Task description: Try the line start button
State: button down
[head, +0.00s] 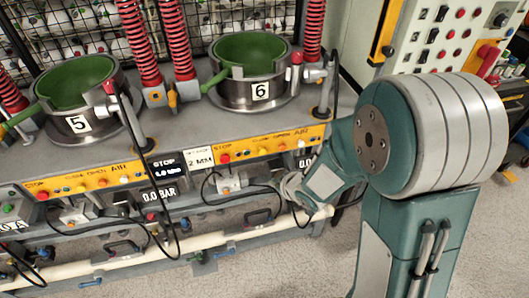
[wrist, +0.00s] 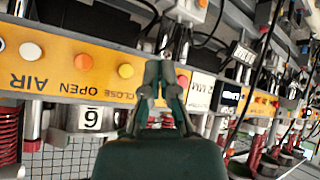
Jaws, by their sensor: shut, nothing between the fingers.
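No button labelled line start can be read in either view. A yellow control strip (head: 250,153) under press 6 carries red (head: 225,158), yellow (head: 263,150), orange (head: 281,147) and white (head: 301,143) buttons. In the wrist view the strip is upside down, with AIR, OPEN and CLOSE labels, a white button (wrist: 30,51), an orange one (wrist: 83,62), a yellow one (wrist: 125,71) and a red one (wrist: 183,80). My gripper (wrist: 172,62) is shut and empty in front of the strip, overlapping it between the yellow and red buttons. Contact cannot be told.
A beige cabinet (head: 400,60) with black switches and red buttons stands at the back right. Press 5 (head: 80,122) and press 6 (head: 262,92) hold green bowls. Red springs, cables and a pale pipe (head: 130,265) crowd the bench. Floor is clear at lower right.

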aim_at(263, 151)
jog(key=w+a, duration=0.3)
jog(key=w, duration=0.5)
jog(key=shift+w, duration=0.15)
jog(key=shift+d, duration=0.15)
dwell(0.6)
jog(key=shift+w, duration=0.15)
dwell(0.5)
jog(key=shift+w+a, duration=0.2)
